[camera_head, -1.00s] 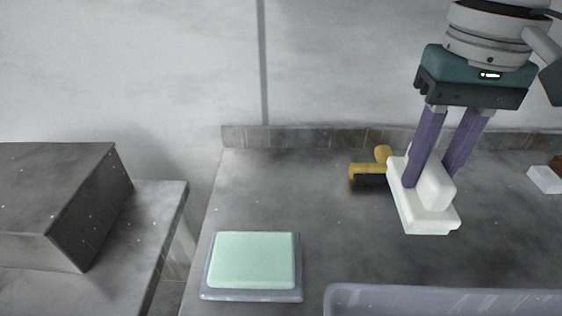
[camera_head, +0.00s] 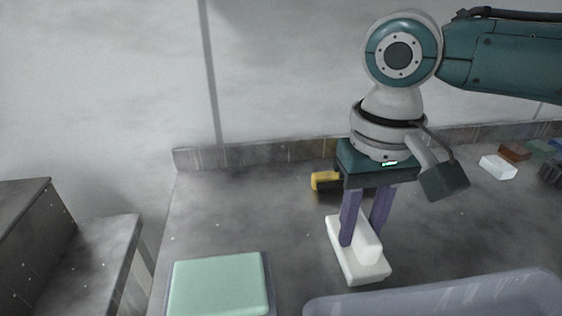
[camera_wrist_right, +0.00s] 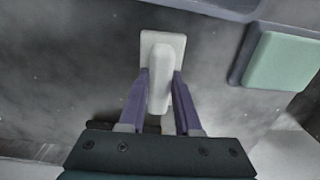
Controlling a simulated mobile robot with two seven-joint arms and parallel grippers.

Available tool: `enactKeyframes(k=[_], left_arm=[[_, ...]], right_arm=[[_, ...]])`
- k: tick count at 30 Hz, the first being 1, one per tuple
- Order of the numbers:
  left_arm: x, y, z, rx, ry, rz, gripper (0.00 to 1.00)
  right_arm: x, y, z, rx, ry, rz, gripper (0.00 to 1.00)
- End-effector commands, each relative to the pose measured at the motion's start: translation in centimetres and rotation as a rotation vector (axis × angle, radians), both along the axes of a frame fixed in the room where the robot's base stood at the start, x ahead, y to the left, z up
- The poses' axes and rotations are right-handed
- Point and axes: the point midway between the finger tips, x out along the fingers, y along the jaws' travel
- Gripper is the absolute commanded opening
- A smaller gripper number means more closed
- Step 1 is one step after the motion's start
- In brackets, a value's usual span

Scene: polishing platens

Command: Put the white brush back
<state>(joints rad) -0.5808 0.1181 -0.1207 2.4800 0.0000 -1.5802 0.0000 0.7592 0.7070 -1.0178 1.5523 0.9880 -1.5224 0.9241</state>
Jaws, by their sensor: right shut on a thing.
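The white brush (camera_head: 366,262) has a flat rectangular base and a raised handle block. My right gripper (camera_head: 363,238) points down and is shut on the handle, with one purple finger on each side. In the right wrist view the brush (camera_wrist_right: 162,45) sits between the fingers, its base pointing away from the palm. The brush is over the grey table, behind the grey tray; I cannot tell whether its base touches the table. My left gripper is not in view.
A grey tray (camera_head: 440,295) lies along the front. A pale green pad on a grey block (camera_head: 218,285) is at front left. A yellow-handled tool (camera_head: 325,181) lies behind the gripper. A white block (camera_head: 497,167) and a brown block (camera_head: 514,152) are at back right.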

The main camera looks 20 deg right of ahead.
Motion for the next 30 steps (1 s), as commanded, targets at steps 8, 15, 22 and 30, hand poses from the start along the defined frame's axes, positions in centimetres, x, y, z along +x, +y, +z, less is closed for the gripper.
enactKeyframes(k=[8,15,22,30], left_arm=[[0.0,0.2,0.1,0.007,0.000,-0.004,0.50],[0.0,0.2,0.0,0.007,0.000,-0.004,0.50],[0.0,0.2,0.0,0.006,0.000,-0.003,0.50],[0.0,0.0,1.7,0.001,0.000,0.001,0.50]], right_arm=[[0.0,0.0,-0.3,-0.001,0.000,-0.001,0.40],[0.0,0.0,-0.2,-0.001,0.000,-0.001,0.62],[0.0,0.0,-0.1,0.000,-0.001,-0.001,0.62],[0.1,0.0,4.6,0.001,-0.004,0.000,0.62]])
